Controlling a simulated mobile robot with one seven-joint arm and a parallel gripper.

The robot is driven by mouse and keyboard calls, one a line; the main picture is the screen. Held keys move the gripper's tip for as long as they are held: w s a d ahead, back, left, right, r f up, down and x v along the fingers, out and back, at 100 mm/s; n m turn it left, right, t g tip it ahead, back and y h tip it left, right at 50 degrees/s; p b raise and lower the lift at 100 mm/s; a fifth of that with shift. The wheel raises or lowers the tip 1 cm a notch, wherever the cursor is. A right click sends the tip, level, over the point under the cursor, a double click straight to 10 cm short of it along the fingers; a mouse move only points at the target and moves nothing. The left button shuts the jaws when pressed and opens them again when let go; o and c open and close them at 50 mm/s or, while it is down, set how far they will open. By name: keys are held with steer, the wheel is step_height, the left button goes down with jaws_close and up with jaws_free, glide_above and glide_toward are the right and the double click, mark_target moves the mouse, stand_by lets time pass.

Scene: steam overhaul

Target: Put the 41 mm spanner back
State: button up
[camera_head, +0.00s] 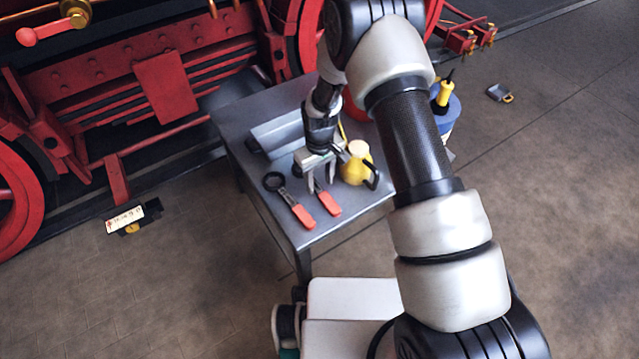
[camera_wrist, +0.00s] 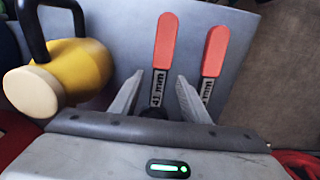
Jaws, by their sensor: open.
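The 41 mm spanner (camera_head: 328,203) lies on the grey table (camera_head: 246,169), its red handle toward the near edge. In the wrist view, its "41 mm" label (camera_wrist: 158,87) is readable between my fingers; its head is hidden. My gripper (camera_head: 321,188) is open above this spanner, pointing down, with one finger on each side of it in the wrist view (camera_wrist: 161,78). I cannot tell whether the fingers touch it. A second red-handled spanner (camera_head: 303,216) with a dark ring head lies to its left; its label is partly hidden in the wrist view (camera_wrist: 214,52).
A yellow can (camera_head: 354,168) with a dark handle stands close right of my gripper. A grey tray (camera_head: 267,142) lies behind. A blue container (camera_head: 452,112) stands right of the table. Red locomotive frames (camera_head: 165,80) line the back; a sign (camera_head: 133,218) lies on the floor.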

steer(key=s+d+r+m+t+p, duration=0.1)
steer(key=s+d+r, duration=0.15)
steer(key=r, duration=0.95)
steer(key=s+d+r+m+t+p, duration=0.1)
steer(key=d+r, duration=0.2)
steer(key=r, duration=0.9)
steer(key=s+d+r+m+p, duration=0.1)
steer(key=s+d+r, duration=0.1)
steer(key=r, duration=1)
steer(key=s+d+r+m+t, duration=0.2)
steer(key=s+d+r, duration=0.25)
steer(key=s, duration=0.45)
steer(key=s+d+r+m+t, duration=0.25)
steer(key=s+r, duration=0.35)
steer(key=s, duration=0.4)
step_height(320, 180, up, 23)
steer(key=p, duration=2.3)
steer(key=shift+d+n+g, duration=0.35)
steer(key=shift+d+g, duration=0.05)
steer(key=shift+g, duration=0.05)
